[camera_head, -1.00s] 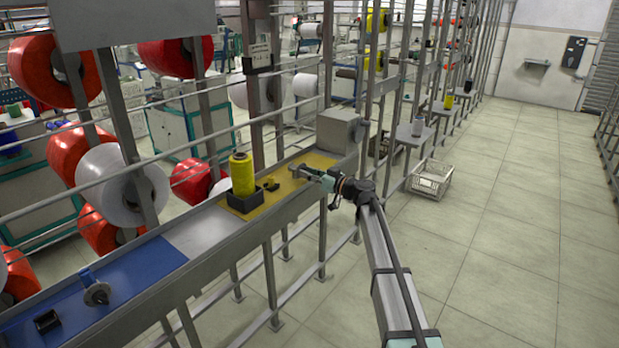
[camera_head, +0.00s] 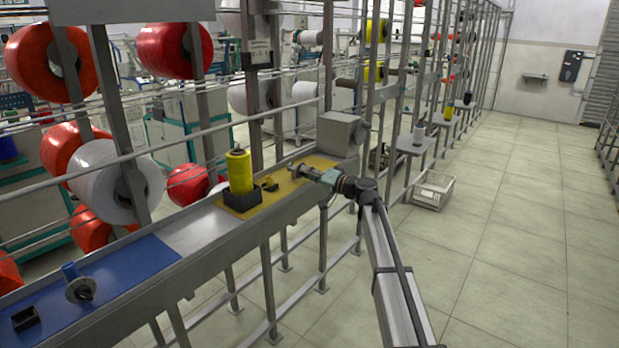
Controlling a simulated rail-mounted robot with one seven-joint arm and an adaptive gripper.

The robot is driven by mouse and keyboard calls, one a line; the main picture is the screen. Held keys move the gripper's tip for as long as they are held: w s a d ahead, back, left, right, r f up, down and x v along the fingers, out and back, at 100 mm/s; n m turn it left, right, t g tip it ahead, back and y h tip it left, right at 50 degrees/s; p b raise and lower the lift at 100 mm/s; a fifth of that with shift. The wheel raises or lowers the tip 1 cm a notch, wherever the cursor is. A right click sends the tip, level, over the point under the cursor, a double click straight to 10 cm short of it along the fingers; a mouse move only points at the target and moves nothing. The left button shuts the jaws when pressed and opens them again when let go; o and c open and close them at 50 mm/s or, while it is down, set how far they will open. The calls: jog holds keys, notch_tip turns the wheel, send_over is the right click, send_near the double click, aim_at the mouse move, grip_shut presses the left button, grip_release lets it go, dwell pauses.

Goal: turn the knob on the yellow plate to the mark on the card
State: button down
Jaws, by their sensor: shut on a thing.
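The yellow plate (camera_head: 318,161) lies on the grey bench rail, in the middle of the head view. My gripper (camera_head: 296,171) reaches in from the right, low over the right part of the plate. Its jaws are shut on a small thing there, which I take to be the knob. The knob is mostly hidden by the fingers, so I cannot read its angle. I cannot make out the card or its mark.
A yellow spool (camera_head: 239,172) stands in a black holder (camera_head: 243,200) left of my gripper. A small dark and yellow piece (camera_head: 268,184) lies between them. A grey box (camera_head: 338,134) stands behind. A blue mat (camera_head: 125,266) is at lower left.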

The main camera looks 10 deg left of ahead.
jog(key=shift+m, duration=0.6)
jog(key=shift+w, duration=0.1)
jog(key=c, duration=0.8)
grip_release()
jog(key=shift+a, duration=0.1)
jog(key=shift+c, duration=0.2)
jog(key=v, duration=1.2)
